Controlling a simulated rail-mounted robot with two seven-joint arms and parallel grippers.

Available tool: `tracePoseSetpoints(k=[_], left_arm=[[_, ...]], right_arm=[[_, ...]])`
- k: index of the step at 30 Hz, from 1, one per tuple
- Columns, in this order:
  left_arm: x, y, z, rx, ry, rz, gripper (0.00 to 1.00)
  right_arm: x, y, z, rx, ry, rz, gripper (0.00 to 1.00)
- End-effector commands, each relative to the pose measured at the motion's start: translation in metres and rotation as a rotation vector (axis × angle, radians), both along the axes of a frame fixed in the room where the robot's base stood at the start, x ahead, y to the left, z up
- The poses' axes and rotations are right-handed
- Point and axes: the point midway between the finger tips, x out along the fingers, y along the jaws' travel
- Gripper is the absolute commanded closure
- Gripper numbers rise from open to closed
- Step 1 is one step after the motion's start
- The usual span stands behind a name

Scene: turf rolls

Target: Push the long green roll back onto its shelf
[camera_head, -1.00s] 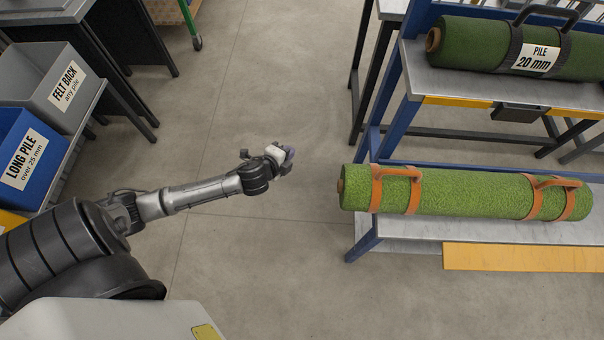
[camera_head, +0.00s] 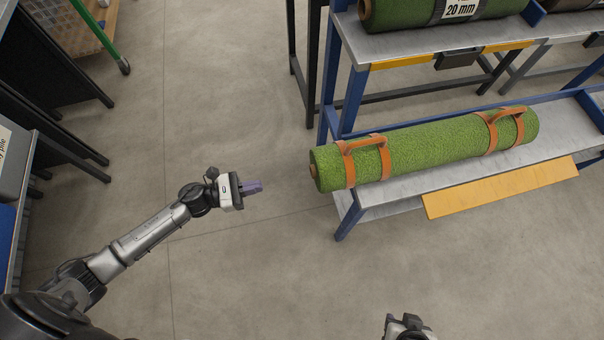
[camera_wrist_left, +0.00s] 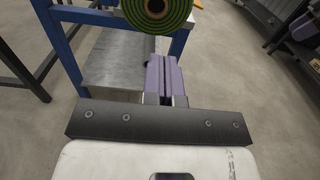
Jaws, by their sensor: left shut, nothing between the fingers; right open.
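The long green roll (camera_head: 430,148) lies on the lower shelf (camera_head: 400,190) of a blue-framed rack, with orange straps and handles around it. Its left end sticks out past the shelf's left edge. In the left wrist view the roll's end (camera_wrist_left: 157,12) shows as a dark green spiral with a brown core, partly cut off at the top. My left gripper (camera_head: 258,187) is shut and empty, left of the roll's end and apart from it; its purple fingers (camera_wrist_left: 166,76) point toward the roll. My right gripper (camera_head: 408,322) shows at the bottom edge, below the shelf, mostly cut off.
A dark green roll (camera_head: 415,12) lies on the upper shelf. A yellow panel (camera_head: 500,187) runs along the lower shelf's front. Dark tables and a bin (camera_head: 12,165) stand at the left. The floor between them and the rack is clear.

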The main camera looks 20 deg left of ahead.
Motion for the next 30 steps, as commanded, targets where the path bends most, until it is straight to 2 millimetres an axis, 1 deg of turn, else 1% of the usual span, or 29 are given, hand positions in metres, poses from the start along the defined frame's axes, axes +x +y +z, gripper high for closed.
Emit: tracePoseSetpoints(k=[5,12,18,24,30], left_arm=[[0.016,-0.020,0.000,0.001,-0.007,-0.001,1.00],[0.044,-0.056,0.000,0.001,-0.006,0.000,1.00],[0.063,-0.082,0.000,0.000,-0.004,0.001,1.00],[0.076,-0.099,-0.001,0.000,-0.001,0.002,1.00],[0.081,-0.107,0.000,0.001,-0.001,0.002,1.00]], right_arm=[[0.000,0.000,-0.005,0.000,0.000,0.000,0.57],[0.000,0.001,-0.011,0.002,-0.001,-0.002,0.57],[0.000,0.002,-0.016,0.006,0.000,-0.004,0.57],[0.000,0.003,-0.019,0.009,-0.001,-0.005,0.57],[0.000,0.003,-0.020,0.009,-0.001,-0.005,0.57]])
